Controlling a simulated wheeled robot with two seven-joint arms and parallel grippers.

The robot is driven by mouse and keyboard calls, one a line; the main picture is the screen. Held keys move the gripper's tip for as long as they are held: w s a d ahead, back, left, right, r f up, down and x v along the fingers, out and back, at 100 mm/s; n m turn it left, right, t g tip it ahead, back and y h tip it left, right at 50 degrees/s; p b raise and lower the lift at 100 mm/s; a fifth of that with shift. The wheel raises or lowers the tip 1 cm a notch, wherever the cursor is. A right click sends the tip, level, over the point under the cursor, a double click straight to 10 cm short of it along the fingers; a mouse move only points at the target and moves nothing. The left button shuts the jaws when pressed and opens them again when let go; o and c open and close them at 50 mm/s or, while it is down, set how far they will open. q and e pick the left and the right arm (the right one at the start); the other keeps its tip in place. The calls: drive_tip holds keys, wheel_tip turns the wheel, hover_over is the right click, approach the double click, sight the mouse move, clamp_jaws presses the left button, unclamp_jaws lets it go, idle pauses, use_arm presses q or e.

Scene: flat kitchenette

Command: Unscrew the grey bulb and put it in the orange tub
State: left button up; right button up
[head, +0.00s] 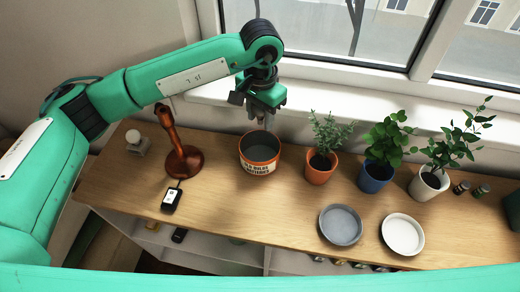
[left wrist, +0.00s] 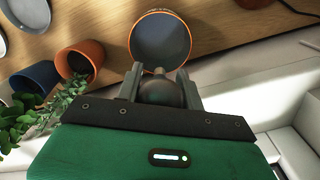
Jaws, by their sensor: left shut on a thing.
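My left gripper (head: 257,117) is above the back part of the orange tub (head: 260,167). In the left wrist view its two fingers (left wrist: 160,84) are shut on the grey bulb (left wrist: 157,93), whose metal base points toward the tub. The tub, also in the left wrist view (left wrist: 134,42), has an orange rim, a white label and a dark grey inside that looks empty. The bulb is apart from the tub, above it. A copper-brown lamp (head: 182,160) stands left of the tub; its socket is not clearly seen. My right gripper is not in view.
A small pale object (head: 136,143) stands behind the lamp at left. A black switch box (head: 172,199) lies in front. Potted plants, the nearest in an orange pot (head: 319,175), stand right of the tub. A grey plate (head: 341,225) and white plate (head: 403,234) lie front right.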

use_arm(q)
drive_tip(key=p, duration=0.3)
hover_over(259, 160)
wheel_tip(259, 160, down, 11)
drive_tip(key=shift+d+f, duration=0.15)
wheel_tip(259, 160, down, 4)
drive_tip(key=shift+f+p, duration=0.1)
drive_tip(key=shift+p, duration=0.45)
drive_tip(key=shift+f, duration=0.1)
drive_tip(key=shift+f+b, duration=0.2)
drive_tip(key=shift+b, duration=0.2)
drive_tip(key=o, duration=1)
drive_tip(key=shift+o, duration=0.4)
